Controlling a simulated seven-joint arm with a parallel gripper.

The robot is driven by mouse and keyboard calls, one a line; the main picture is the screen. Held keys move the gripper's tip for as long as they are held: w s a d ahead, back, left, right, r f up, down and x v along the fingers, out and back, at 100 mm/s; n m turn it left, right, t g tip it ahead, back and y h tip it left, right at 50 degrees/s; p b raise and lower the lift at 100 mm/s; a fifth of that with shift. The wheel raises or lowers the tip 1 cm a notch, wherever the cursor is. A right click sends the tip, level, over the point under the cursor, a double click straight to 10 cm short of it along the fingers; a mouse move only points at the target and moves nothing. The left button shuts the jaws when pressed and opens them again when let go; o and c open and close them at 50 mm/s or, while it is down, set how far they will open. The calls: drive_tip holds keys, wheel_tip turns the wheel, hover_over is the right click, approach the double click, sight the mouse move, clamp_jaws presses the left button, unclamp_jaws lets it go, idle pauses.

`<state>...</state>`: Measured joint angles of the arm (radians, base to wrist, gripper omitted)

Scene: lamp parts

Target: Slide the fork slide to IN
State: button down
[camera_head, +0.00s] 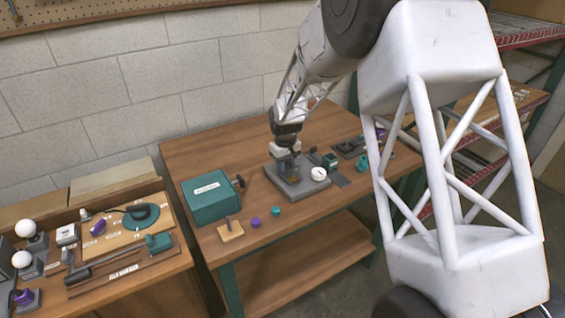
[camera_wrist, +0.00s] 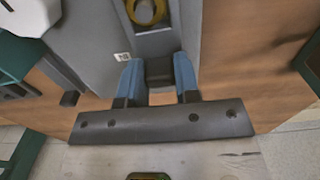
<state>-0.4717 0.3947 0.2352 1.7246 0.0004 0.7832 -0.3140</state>
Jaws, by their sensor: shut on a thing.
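The fork slide shows in the wrist view as a dark, square-ended block (camera_wrist: 160,70) at the end of a channel in a grey fixture. My gripper (camera_wrist: 159,82) is shut on this block, with a blue finger pad on each side. A brass-coloured ring (camera_wrist: 147,12) sits further along the channel, cut off by the top edge. In the head view my gripper (camera_head: 285,152) is over the grey fixture (camera_head: 290,190) on the bench and hides part of it. The block cannot be made out there. No IN mark can be read.
A teal box (camera_head: 212,197) with a side handle stands left of the fixture. A white round part (camera_head: 319,174) is on the fixture's right. A purple piece (camera_head: 255,223) and a teal piece (camera_head: 276,211) lie in front. Bare bench lies behind the fixture.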

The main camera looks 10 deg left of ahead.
sight(286, 164)
drive_tip(key=shift+s+d, duration=0.15)
drive_tip(key=c, duration=0.8)
unclamp_jaws()
drive_tip(key=shift+c, duration=0.2)
drive_tip(key=shift+r, duration=0.15)
drive_tip(key=shift+r, duration=3.75)
